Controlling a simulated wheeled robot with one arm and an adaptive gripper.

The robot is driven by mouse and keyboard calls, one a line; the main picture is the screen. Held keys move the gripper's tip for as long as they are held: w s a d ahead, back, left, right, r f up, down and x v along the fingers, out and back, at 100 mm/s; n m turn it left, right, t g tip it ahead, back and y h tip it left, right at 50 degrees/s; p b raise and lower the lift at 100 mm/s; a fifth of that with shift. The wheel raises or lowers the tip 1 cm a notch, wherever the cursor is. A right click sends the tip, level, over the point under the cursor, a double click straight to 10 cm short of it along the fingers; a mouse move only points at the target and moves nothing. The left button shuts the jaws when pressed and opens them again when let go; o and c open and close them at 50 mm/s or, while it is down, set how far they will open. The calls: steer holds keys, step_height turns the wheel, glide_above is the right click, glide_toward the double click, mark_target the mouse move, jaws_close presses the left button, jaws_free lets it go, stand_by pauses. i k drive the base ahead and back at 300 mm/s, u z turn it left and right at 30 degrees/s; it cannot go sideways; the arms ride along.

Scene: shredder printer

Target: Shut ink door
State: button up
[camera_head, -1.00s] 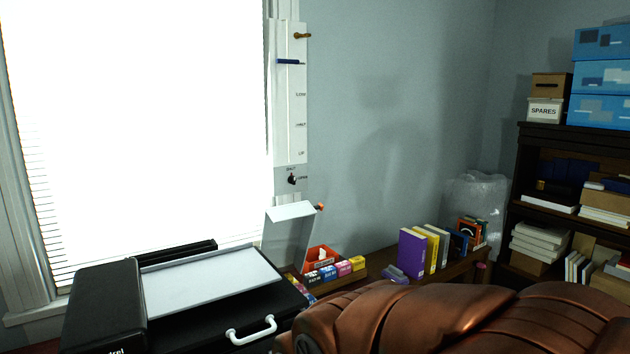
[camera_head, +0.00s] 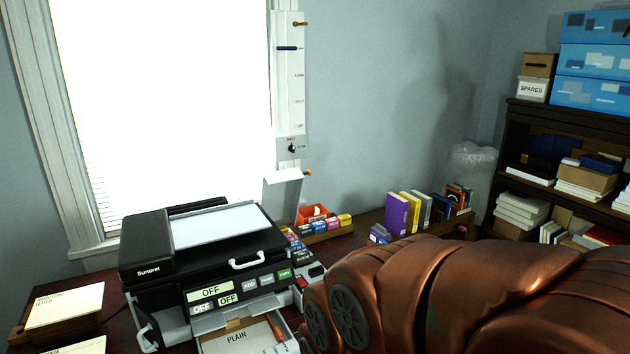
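The black printer (camera_head: 215,262) stands on the desk with a white handle (camera_head: 250,260) on its front edge and lit OFF panels below. At its right side is a small black, white and red part (camera_head: 303,282), partly hidden by my copper arm. I cannot tell which part is the ink door or whether it is open. Coloured ink boxes (camera_head: 325,226) sit in a wooden tray behind the printer. My gripper is not in view; only my arm shows, across the lower right.
An open paper drawer marked PLAIN (camera_head: 238,338) juts from the printer's front. A paper tray (camera_head: 65,308) lies at left. Books (camera_head: 400,212) stand on the desk behind my arm. A dark shelf (camera_head: 520,150) is at right. A bright window is behind.

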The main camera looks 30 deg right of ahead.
mark_target(282, 190)
steer(key=u, duration=0.4)
steer(key=k, duration=0.2)
steer(key=z, duration=1.15)
steer(key=i, duration=1.6)
steer(key=u, duration=0.8)
